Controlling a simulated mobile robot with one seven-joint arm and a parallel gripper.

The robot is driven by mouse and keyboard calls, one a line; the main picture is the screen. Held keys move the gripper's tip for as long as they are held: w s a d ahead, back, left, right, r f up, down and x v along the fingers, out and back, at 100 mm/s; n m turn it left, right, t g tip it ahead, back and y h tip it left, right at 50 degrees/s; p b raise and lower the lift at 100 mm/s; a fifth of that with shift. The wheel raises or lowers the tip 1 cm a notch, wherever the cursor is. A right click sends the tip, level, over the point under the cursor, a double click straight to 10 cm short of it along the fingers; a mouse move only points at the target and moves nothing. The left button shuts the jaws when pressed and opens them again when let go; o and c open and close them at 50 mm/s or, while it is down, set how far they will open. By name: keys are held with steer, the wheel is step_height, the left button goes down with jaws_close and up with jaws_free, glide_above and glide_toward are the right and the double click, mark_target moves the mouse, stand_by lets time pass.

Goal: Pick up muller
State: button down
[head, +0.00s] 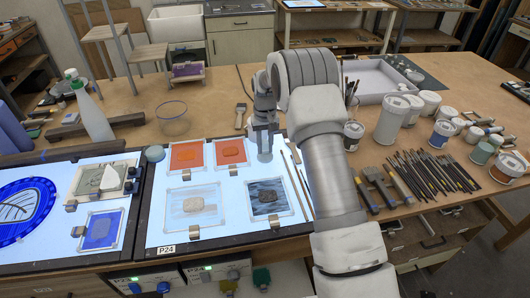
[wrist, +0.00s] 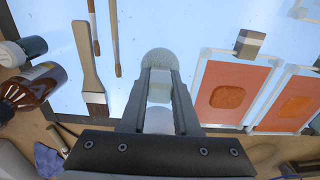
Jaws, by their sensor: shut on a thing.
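The muller (wrist: 159,93) is a pale, translucent piece with a rounded, speckled grey end, seen between my fingers in the wrist view. My gripper (wrist: 158,86) is shut on it, with one finger along each side. In the head view my gripper (head: 264,143) points down at the upper part of the lit panel, just right of the orange squares. The muller is mostly hidden by the fingers there. I cannot tell whether it touches the panel or hangs just above it.
Two framed orange squares (head: 187,156) lie left of my gripper on the lit panel (head: 165,219). Thin brushes (head: 296,180) lie right of it. White jars (head: 391,118) and many brushes fill the right bench. A glass bowl (head: 172,118) stands behind left.

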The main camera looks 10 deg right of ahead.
mark_target(265, 141)
steer(key=shift+r, duration=0.1)
steer(key=shift+r, duration=0.5)
step_height(265, 141, up, 3)
steer(key=shift+w+f+b, duration=0.1)
steer(key=shift+b, duration=0.5)
steer(key=w+d+r, duration=0.6)
steer(key=d+r, duration=0.1)
steer(key=d, duration=0.2)
steer(key=shift+w+d+p, duration=0.25)
steer(key=shift+d+p, duration=0.05)
steer(key=shift+p, duration=0.05)
